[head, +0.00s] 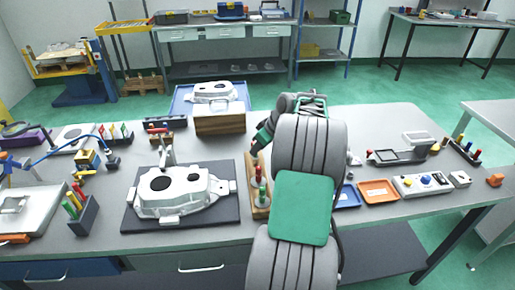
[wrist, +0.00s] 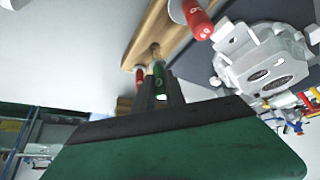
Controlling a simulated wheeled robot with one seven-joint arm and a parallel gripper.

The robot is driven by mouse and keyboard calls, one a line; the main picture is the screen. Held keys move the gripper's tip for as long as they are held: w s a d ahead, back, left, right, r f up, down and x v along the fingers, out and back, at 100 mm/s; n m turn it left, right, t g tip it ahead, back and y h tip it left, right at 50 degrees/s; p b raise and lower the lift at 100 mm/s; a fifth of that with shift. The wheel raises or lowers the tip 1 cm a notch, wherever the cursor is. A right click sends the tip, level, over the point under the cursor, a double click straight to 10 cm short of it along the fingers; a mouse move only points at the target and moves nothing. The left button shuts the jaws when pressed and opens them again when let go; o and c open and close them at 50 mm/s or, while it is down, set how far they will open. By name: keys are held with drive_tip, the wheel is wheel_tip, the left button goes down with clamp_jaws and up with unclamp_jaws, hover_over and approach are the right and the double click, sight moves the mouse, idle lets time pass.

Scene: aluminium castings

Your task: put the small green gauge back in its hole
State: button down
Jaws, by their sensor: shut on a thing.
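My gripper (wrist: 161,92) is shut on the small green gauge (wrist: 159,78) in the wrist view. A thin metal end of the gauge meets or overlaps the wooden gauge stand (wrist: 147,38); whether it is in a hole I cannot tell. A red-handled gauge (wrist: 197,18) with a pale round metal part is at the stand, higher in the picture. Another red piece (wrist: 139,78) shows beside the left finger. In the head view the stand (head: 261,213) is left of my arm, with red and green handles over it. My fingertips are hidden there behind my arm.
A pale casting (head: 170,192) lies on a dark mat (head: 228,213) just left of the stand. A wooden block (head: 220,123) stands behind it.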

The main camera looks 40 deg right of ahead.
sight(257, 156)
drive_tip(key=shift+f+b, duration=1.65)
drive_tip(key=shift+f, duration=0.5)
drive_tip(key=c, duration=1.3)
unclamp_jaws()
drive_tip(key=shift+r, duration=0.1)
drive_tip(key=v, duration=0.7)
drive_tip(key=shift+s+r, duration=0.2)
drive_tip(key=shift+r, duration=0.15)
